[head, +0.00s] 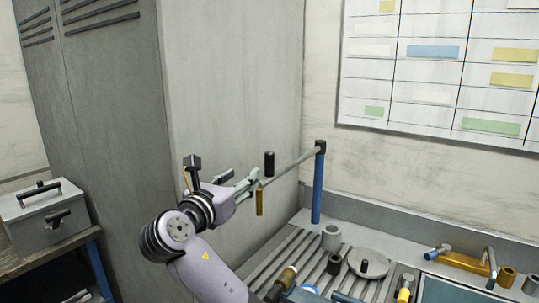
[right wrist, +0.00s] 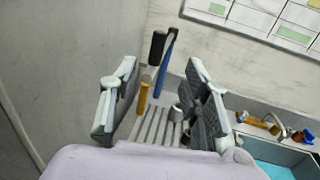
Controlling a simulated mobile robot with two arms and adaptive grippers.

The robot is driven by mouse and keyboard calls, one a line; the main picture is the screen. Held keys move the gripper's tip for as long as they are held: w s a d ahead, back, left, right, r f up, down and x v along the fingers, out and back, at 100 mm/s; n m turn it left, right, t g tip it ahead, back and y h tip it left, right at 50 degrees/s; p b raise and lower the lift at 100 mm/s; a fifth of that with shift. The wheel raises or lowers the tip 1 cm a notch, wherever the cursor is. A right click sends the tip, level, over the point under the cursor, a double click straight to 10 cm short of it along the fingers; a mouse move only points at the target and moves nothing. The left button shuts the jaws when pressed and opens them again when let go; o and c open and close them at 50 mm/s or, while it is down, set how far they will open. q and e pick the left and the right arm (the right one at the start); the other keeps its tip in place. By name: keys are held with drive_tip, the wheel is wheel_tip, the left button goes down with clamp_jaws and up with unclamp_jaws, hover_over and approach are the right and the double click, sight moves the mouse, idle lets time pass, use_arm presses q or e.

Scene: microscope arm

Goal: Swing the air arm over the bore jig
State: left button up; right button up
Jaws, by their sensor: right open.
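The air arm is a grey rod (head: 293,166) reaching left from the top of a blue upright post (head: 318,188). A black handle (head: 269,164) and a brass-coloured hanging piece (head: 260,203) are at its free end. My right gripper (head: 250,183) is open beside that end, to its left. In the right wrist view the black handle (right wrist: 157,47) and brass piece (right wrist: 143,98) show between and beyond the spread fingers (right wrist: 160,103); contact is not visible. A grey hollow cylinder (head: 331,238) on the bench may be the bore jig; I cannot tell for sure. My left gripper is out of view.
A tall grey cabinet (head: 230,90) stands behind my right gripper. A grey toolbox (head: 42,215) sits at left.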

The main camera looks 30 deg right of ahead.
sight(268, 155)
drive_tip(key=p+x, duration=0.5)
drive_tip(key=x, duration=1.1)
drive_tip(key=shift+d+r, duration=0.1)
drive_tip(key=shift+r, duration=0.1)
drive_tip(key=shift+w+d+f, duration=0.1)
drive_tip(key=shift+w+d, duration=0.3)
drive_tip(key=shift+d, duration=0.1)
drive_tip(key=shift+c, duration=0.4)
clamp_jaws()
